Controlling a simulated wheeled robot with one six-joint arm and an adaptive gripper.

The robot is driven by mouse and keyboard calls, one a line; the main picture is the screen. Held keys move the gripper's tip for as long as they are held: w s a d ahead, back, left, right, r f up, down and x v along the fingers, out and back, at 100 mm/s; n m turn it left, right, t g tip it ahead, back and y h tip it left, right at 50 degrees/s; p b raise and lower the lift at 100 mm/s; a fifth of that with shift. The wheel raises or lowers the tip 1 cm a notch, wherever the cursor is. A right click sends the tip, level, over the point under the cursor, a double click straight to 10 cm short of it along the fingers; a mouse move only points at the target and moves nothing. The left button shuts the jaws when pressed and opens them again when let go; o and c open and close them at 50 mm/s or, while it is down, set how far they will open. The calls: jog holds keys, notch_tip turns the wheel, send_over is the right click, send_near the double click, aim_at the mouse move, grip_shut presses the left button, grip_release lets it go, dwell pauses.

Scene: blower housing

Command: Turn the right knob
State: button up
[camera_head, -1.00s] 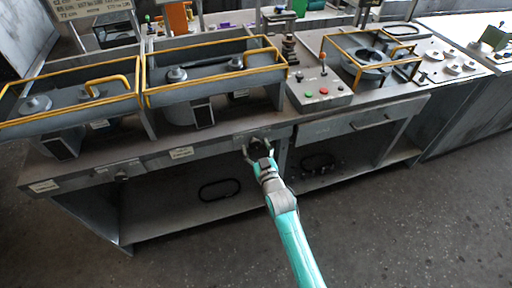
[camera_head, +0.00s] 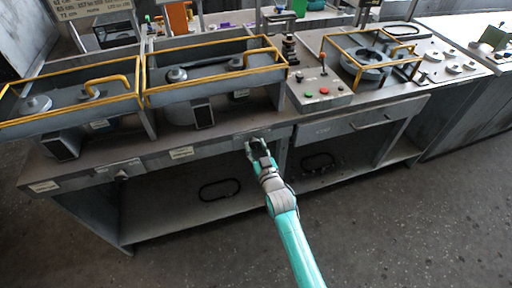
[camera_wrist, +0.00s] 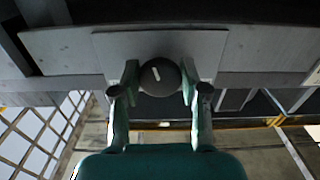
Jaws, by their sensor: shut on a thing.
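The right knob (camera_wrist: 160,76) is a dark round knob with a short white mark, on a plate on the bench's front panel. In the wrist view its mark lies nearly level. My gripper (camera_wrist: 160,82) has one finger on each side of the knob and is shut on it. In the head view my gripper (camera_head: 257,146) is at the front panel, and the knob is mostly hidden behind it. Another knob (camera_head: 122,174) sits farther left on the same panel, apart from my gripper.
The workbench has two yellow-railed troughs (camera_head: 210,72) on top and a control box (camera_head: 322,92) with buttons and a lever. A drawer (camera_head: 350,125) is to the right of my gripper. The floor (camera_head: 420,220) in front is clear.

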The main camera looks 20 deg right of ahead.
jog(key=shift+a+m, duration=0.1)
jog(key=shift+m, duration=3)
jog(key=o, duration=1.1)
jog(key=shift+o, duration=0.2)
jog(key=s, duration=1.2)
